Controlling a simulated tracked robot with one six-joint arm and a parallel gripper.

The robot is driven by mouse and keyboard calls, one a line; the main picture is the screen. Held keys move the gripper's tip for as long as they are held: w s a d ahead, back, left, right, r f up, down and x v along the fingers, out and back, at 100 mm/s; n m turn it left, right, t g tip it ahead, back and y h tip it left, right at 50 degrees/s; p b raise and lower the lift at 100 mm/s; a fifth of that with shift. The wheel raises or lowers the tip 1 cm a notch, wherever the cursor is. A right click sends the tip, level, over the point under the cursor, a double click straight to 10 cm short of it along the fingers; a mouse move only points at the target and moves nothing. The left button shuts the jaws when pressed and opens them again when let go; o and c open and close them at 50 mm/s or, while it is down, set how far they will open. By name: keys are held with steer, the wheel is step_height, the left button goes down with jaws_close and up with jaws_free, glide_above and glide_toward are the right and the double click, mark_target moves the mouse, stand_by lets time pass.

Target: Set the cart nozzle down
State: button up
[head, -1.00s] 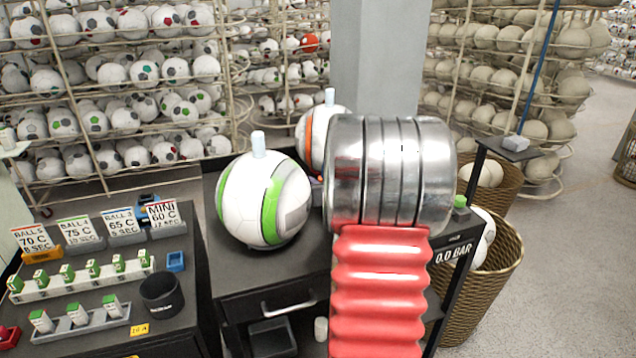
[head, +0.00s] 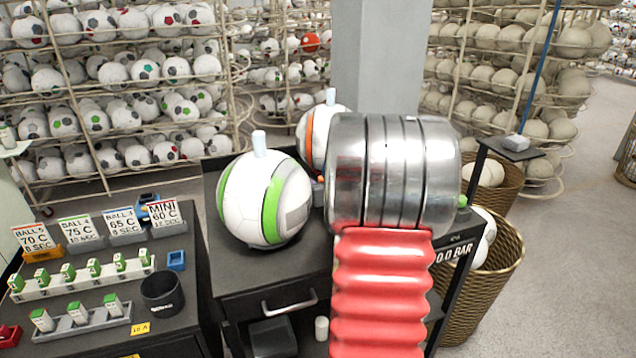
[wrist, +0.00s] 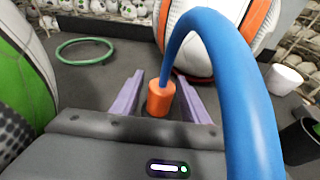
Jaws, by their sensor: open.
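The cart nozzle (wrist: 160,98) is a small orange piece on the end of a thick blue hose (wrist: 215,40), seen in the wrist view. It stands between the two purple fingers of my gripper (wrist: 160,103), with a visible gap to them. My gripper is open and low over the dark cart top (wrist: 105,75). The hose arches up and over to the right, partly covering the view. In the head view a small orange spot on the cart may be the nozzle, but I cannot tell. My gripper is hidden there.
A white-green ball (head: 265,200) stands left of the nozzle, and a white-orange ball (head: 312,140) behind it. A green ring (wrist: 85,50) lies on the cart top. A white cup (wrist: 284,78) is at right. A table with cards and a black cup (head: 162,293) stands left.

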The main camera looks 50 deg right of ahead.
steer(key=v, duration=1.1)
steer(key=shift+s+a, duration=0.15)
steer(key=shift+s, duration=0.05)
steer(key=shift+o, duration=0.6)
steer(key=shift+r, duration=0.15)
